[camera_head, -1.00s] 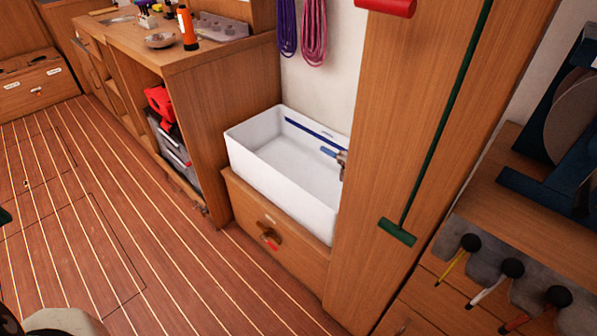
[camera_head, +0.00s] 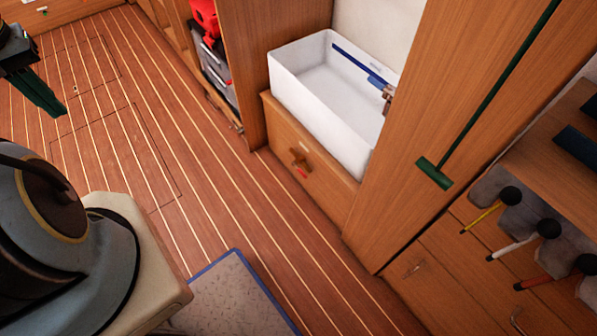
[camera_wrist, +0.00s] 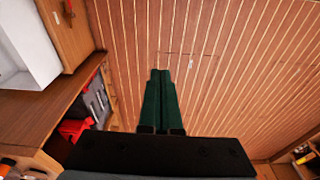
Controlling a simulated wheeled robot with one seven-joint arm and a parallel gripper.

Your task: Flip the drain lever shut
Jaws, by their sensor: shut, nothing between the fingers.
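The likely drain lever (camera_head: 301,160) is a small bronze-brown fitting with a red tip. It sits on the front of the wooden cabinet (camera_head: 325,180) under the white sink (camera_head: 290,80). Part of it shows at the top left edge of the wrist view (camera_wrist: 69,8). Its exact setting is too small to tell. My gripper (camera_head: 55,108) is at the far left of the head view, over the open floor and well apart from the lever. Its green fingers are together and empty in the wrist view (camera_wrist: 160,72).
Three levers with black knobs (camera_head: 510,195) and yellow, white and red stems are at the right. A green T-handled rod (camera_head: 435,174) hangs on the wooden panel. A blue-edged grey mat (camera_head: 230,290) lies on the floor. The planked floor before the sink is clear.

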